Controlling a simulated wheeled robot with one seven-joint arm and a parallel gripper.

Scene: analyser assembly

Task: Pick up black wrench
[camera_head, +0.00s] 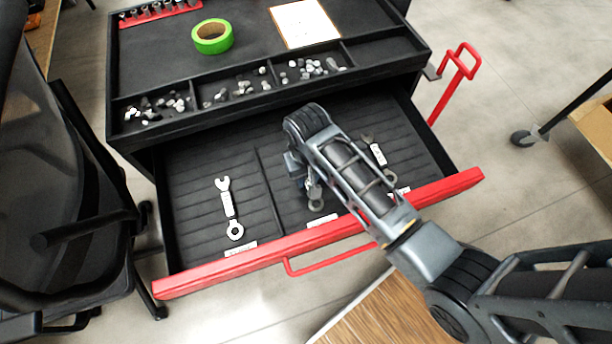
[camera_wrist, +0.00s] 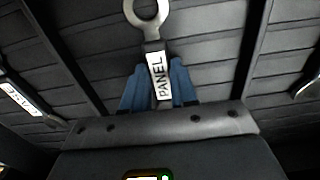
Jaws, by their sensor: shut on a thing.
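My gripper (camera_wrist: 157,88) has its two blue fingers shut on the labelled handle of a grey wrench (camera_wrist: 147,22) in the wrist view. Its white label reads PANEL and its ring end points away from me. In the head view my gripper hangs over the middle compartment of the open drawer, its fingers mostly hidden by my arm. The held wrench (camera_head: 314,192) shows partly below it; I cannot tell whether it is clear of the drawer floor. A dark wrench (camera_head: 367,139) with a white label lies to the right. A bright silver wrench (camera_head: 228,206) lies to the left.
The drawer (camera_head: 190,283) has a red front edge, a ribbed floor and dividers. Above it, the cart top holds bins of small metal parts (camera_head: 310,68), green tape (camera_head: 212,47) and a paper sheet (camera_head: 303,22). A black chair (camera_head: 60,180) stands close on the left.

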